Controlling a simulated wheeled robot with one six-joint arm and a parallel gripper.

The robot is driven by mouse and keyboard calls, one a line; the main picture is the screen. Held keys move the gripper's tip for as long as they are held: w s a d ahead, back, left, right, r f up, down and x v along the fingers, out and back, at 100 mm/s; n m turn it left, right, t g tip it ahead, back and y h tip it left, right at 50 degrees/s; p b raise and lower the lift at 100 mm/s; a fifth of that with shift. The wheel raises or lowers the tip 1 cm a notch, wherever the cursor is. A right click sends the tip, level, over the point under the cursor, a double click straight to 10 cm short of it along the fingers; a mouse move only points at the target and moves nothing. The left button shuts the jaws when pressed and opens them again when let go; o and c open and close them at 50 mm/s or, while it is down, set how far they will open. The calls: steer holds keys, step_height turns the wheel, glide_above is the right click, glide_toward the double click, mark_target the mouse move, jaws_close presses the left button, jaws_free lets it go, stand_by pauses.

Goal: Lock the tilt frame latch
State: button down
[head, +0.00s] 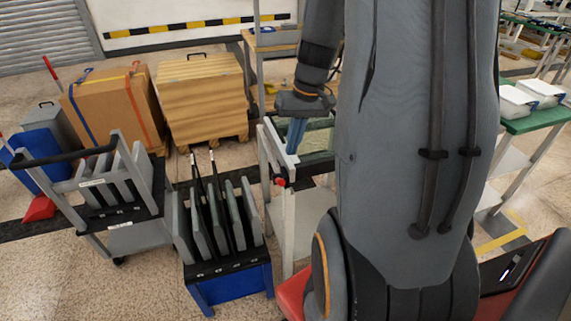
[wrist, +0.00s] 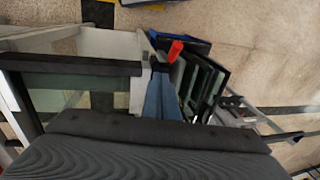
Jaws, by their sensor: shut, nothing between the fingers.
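The tilt frame (head: 275,141) stands behind and left of my arm, a pale frame with a greenish panel, partly hidden by my arm. In the wrist view its dark bar (wrist: 70,65) crosses the left side. A red latch handle (head: 280,182) shows at the frame's near corner; it also shows in the wrist view (wrist: 175,50), just beyond the fingertips. My gripper (head: 292,150) points down over the frame, its blue fingers shut and empty. In the wrist view the fingers (wrist: 161,75) lie close together, near the latch handle. I cannot tell whether they touch it.
A blue-based rack (head: 228,285) of upright grey panels stands left of the frame. A grey cart (head: 140,238) is farther left. A green-topped table (head: 535,120) is at right.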

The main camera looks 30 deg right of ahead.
mark_target(279, 181)
steer(key=s+a+f+p, duration=0.1)
steer(key=a+f, duration=0.2)
steer(key=f, duration=0.2)
steer(key=shift+f, duration=0.15)
steer(key=shift+a+f+b, duration=0.15)
steer(key=shift+b, duration=0.15)
